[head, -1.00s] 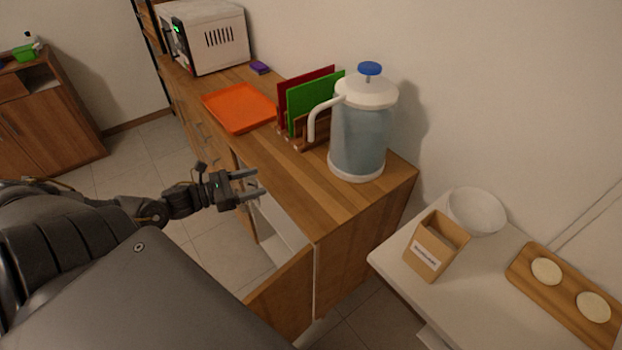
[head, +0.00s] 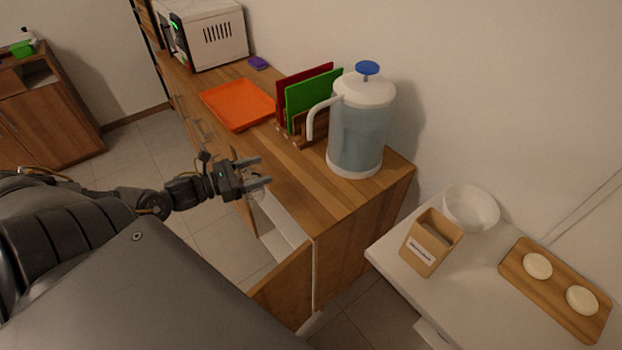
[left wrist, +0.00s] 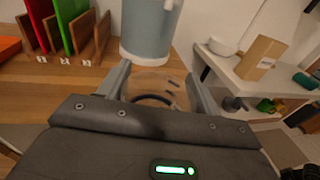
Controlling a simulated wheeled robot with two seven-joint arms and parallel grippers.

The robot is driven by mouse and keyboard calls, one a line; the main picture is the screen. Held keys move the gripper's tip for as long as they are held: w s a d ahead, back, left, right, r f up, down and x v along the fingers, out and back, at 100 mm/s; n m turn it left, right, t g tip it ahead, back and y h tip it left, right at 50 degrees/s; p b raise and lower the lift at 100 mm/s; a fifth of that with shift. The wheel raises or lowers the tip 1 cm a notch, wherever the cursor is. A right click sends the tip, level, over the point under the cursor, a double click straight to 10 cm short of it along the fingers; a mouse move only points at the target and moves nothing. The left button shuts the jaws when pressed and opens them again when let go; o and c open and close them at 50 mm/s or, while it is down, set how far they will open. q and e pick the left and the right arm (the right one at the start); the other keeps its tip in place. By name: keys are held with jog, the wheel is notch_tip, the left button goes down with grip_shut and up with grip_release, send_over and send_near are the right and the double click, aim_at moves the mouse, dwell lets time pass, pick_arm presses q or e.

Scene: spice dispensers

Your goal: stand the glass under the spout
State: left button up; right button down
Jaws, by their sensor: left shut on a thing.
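The drink dispenser (head: 356,128) is a tall jug of pale blue liquid with a white lid and base and a blue knob. It stands upright on the wooden counter. Its white curved spout (head: 316,116) points left and down. My left gripper (head: 264,171) is at the counter's front edge, left of and below the spout in the picture. It is shut on a clear glass (left wrist: 154,84), seen between the fingers in the left wrist view. In the head view the glass is faint and partly hidden by the gripper. My right gripper is not in view.
A rack with red and green boards (head: 313,97) stands left of the dispenser. An orange tray (head: 238,104) lies farther back. An open cabinet door (head: 283,287) juts out below the counter's front. The counter (head: 310,190) before the spout is clear.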

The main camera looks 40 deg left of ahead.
pick_arm(q)
jog(key=p+x, duration=0.2)
jog(key=x, duration=0.4)
jog(key=f+p+x, duration=0.1)
jog(key=p+x, duration=0.1)
jog(key=x, duration=0.4)
jog(key=f+p+x, duration=0.1)
jog(key=p+x, duration=0.1)
jog(key=x, duration=0.4)
jog(key=shift+f, duration=0.2)
jog(key=shift+s+a, duration=0.1)
jog(key=shift+f, duration=0.2)
jog(key=o, duration=1.1)
